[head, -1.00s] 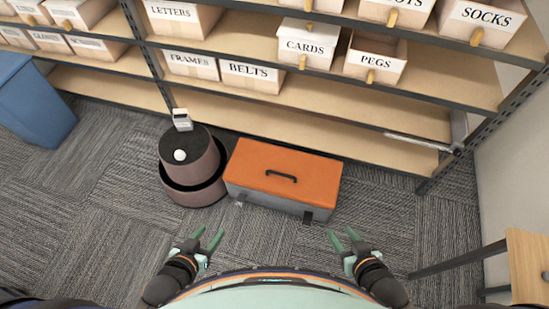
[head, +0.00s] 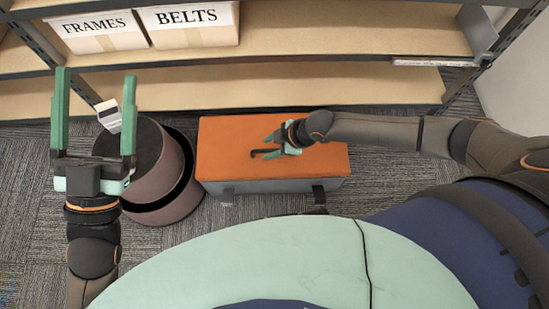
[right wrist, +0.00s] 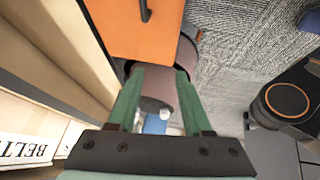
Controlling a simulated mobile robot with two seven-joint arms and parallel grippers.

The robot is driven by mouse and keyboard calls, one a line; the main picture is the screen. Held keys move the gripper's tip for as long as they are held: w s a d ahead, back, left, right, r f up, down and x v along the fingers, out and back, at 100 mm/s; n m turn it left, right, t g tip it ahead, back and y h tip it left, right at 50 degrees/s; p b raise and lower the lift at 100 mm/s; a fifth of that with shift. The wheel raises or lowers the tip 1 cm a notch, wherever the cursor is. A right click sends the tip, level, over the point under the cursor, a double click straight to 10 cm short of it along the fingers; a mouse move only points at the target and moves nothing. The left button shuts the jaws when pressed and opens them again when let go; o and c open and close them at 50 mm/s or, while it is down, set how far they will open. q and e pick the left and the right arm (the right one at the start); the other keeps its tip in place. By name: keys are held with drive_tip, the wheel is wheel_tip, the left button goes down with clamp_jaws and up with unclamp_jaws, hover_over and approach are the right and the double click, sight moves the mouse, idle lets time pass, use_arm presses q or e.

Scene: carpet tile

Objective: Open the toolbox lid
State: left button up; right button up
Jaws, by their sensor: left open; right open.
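The toolbox (head: 270,187) stands on the carpet in front of the shelves, with a grey body and an orange lid (head: 225,140). The lid lies shut. A black handle (head: 262,153) sits on top, and two latches (head: 226,194) (head: 318,194) show on the front; their state is unclear. My right gripper (head: 270,144) is open and empty over the lid, close by the handle. The right wrist view shows the handle (right wrist: 145,10) beyond its fingers (right wrist: 158,72). My left gripper (head: 96,76) is open and empty, raised to the left of the toolbox.
Shelves (head: 290,90) with labelled boxes (head: 190,25) run behind. A metal bar (head: 430,62) lies on a shelf at right. Carpet is free in front.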

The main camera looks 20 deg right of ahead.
use_arm(q)
drive_tip(key=s+r+m+h+b, duration=0.1)
drive_tip(key=s+m+h+b, duration=0.2)
drive_tip(key=s+h, duration=0.1)
use_arm(e)
drive_tip(key=h, duration=0.2)
approach(273, 150)
wheel_tip(273, 150, up, 4)
drive_tip(key=d, duration=0.2)
drive_tip(key=shift+n, duration=0.3)
drive_tip(key=b+x, duration=0.2)
drive_tip(key=x, duration=0.2)
drive_tip(key=b+x, duration=0.2)
drive_tip(key=x, duration=0.2)
drive_tip(key=s+b+x, duration=0.1)
drive_tip(key=b+x, duration=0.2)
drive_tip(key=x, duration=0.1)
drive_tip(key=shift+a+f, duration=0.25)
drive_tip(key=shift+a, duration=0.2)
use_arm(q)
wheel_tip(273, 150, down, 8)
drive_tip(key=d, duration=0.1)
drive_tip(key=shift+w+d+r, duration=0.25)
use_arm(e)
drive_tip(key=shift+c, duration=0.3)
drive_tip(key=shift+s, duration=0.1)
clamp_jaws()
